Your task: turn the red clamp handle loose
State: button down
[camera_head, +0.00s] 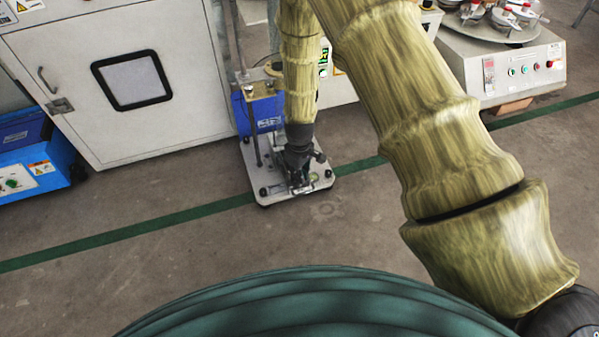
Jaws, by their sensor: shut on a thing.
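A small test machine with a blue housing (268,114) stands on a pale base plate (265,197) on the floor, left of the picture's middle. My gripper (300,183) points down over the front of this plate, at the small metal clamp parts. It is shut on what appears to be the clamp handle, which the dark gripper body and fingers mostly hide. No red can be made out there, and I cannot tell how far the handle is turned.
A white cabinet (190,100) stands close on the left, with a blue machine (38,160) beyond it. A white machine (480,75) with buttons and a round top plate (478,28) stands at right. The floor (130,260) in front is clear, crossed by a green line (130,232).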

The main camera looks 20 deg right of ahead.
jog(key=shift+n+p, duration=2.45)
jog(key=shift+n, duration=1.25)
jog(key=shift+n+p, duration=1.55)
jog(key=shift+n, duration=0.75)
jog(key=c, duration=1.8)
grip_release()
jog(key=shift+r, duration=0.1)
notch_tip(320, 180, up, 7)
jog(key=p, duration=0.6)
